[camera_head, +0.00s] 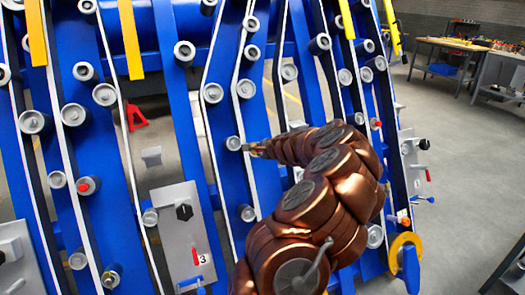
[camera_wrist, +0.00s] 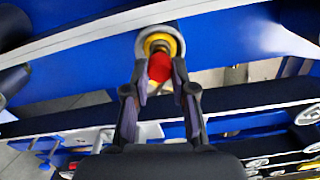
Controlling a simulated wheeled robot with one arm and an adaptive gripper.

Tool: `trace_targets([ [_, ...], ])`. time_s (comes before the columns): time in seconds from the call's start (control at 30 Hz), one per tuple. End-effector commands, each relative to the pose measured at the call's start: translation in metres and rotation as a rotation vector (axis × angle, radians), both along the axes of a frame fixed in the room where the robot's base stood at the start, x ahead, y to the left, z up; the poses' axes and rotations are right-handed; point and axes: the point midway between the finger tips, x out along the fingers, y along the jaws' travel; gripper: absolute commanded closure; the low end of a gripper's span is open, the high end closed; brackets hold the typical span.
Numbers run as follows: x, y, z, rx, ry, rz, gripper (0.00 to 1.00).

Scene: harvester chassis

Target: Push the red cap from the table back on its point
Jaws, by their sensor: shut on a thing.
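The red cap (camera_wrist: 160,69) is between the fingertips of my gripper (camera_wrist: 160,76) in the wrist view. My gripper is shut on it. The cap's far end is at, or just in front of, a yellow-ringed round point (camera_wrist: 161,39) on the blue chassis; I cannot tell whether it is seated. In the head view, my gripper (camera_head: 256,149) is beside a grey round fitting (camera_head: 234,143) on a blue beam. The cap cannot be made out there.
The blue chassis (camera_head: 177,85) has many close-set beams and protruding grey rollers around my arm. A plate marked 3 (camera_head: 184,235) is at the lower left. A table (camera_head: 452,45) with small things stands at the back right. Open floor (camera_head: 455,155) lies to the right.

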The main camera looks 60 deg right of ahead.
Motion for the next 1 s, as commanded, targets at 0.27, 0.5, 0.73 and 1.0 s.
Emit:
trace_targets([
  [0.27, 0.0047, -0.0020, -0.0033, 0.001, 0.000, 0.001, 0.88],
  [0.5, 0.0080, -0.0041, -0.0057, 0.001, 0.000, 0.002, 0.88],
  [0.73, 0.0098, -0.0051, -0.0063, 0.001, -0.001, 0.002, 0.65],
  [1.0, 0.0096, -0.0055, -0.0063, 0.000, 0.000, 0.001, 0.45],
])
